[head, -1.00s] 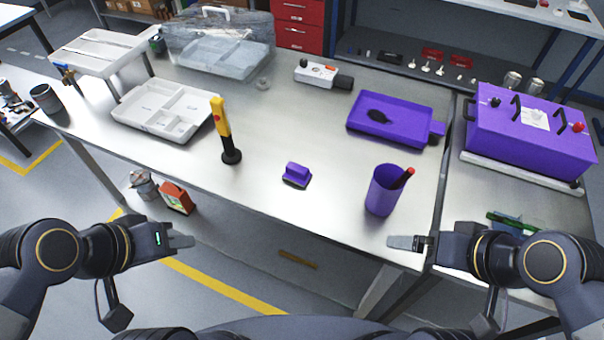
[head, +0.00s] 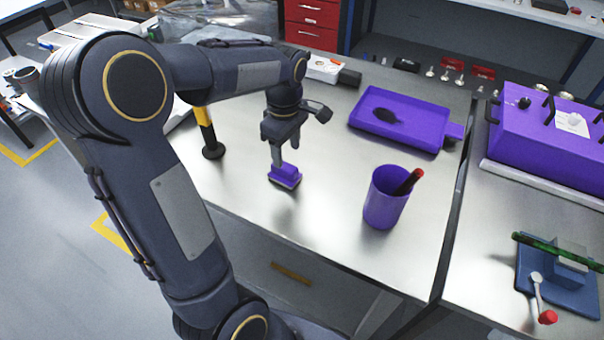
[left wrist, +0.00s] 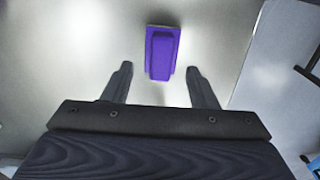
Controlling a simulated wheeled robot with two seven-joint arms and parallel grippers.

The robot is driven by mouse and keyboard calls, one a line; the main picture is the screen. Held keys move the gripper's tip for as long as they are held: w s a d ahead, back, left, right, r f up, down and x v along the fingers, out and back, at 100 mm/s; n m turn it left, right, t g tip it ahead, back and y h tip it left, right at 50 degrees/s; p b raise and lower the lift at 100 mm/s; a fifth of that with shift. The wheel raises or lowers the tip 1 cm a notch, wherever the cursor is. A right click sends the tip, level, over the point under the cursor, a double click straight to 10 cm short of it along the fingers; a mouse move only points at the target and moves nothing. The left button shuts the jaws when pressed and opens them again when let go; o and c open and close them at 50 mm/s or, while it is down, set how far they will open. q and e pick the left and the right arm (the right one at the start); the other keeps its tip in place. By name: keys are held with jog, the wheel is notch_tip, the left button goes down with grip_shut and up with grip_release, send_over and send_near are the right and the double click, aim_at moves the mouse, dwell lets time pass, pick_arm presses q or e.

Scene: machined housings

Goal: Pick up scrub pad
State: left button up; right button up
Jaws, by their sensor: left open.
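The scrub pad (head: 285,175) is a small purple block with a raised purple grip and a dark underside, lying on the metal table. In the left wrist view the pad (left wrist: 162,53) lies just beyond the fingertips, roughly midway between their lines. My left gripper (head: 284,158) points down directly above the pad in the head view; its fingers partly overlap the pad's top there. In the left wrist view the left gripper (left wrist: 158,80) is open with nothing between its fingers. My right gripper is not in view.
A purple tray (head: 398,133) lies farther back. The table's front edge is near.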

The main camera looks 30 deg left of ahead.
aim_at(285, 165)
pick_arm(q)
jog(key=f, duration=0.6)
jog(key=shift+s+a+f, duration=0.15)
jog(key=shift+a+f, duration=0.05)
jog(key=shift+a, duration=0.15)
jog(key=shift+c, duration=0.2)
jog(key=c, duration=0.6)
jog(key=shift+r, duration=0.15)
jog(key=shift+r, duration=0.6)
jog(key=s+d+r, duration=0.7)
jog(key=s+r, duration=0.4)
jog(key=s, duration=0.1)
jog(key=shift+r, duration=0.3)
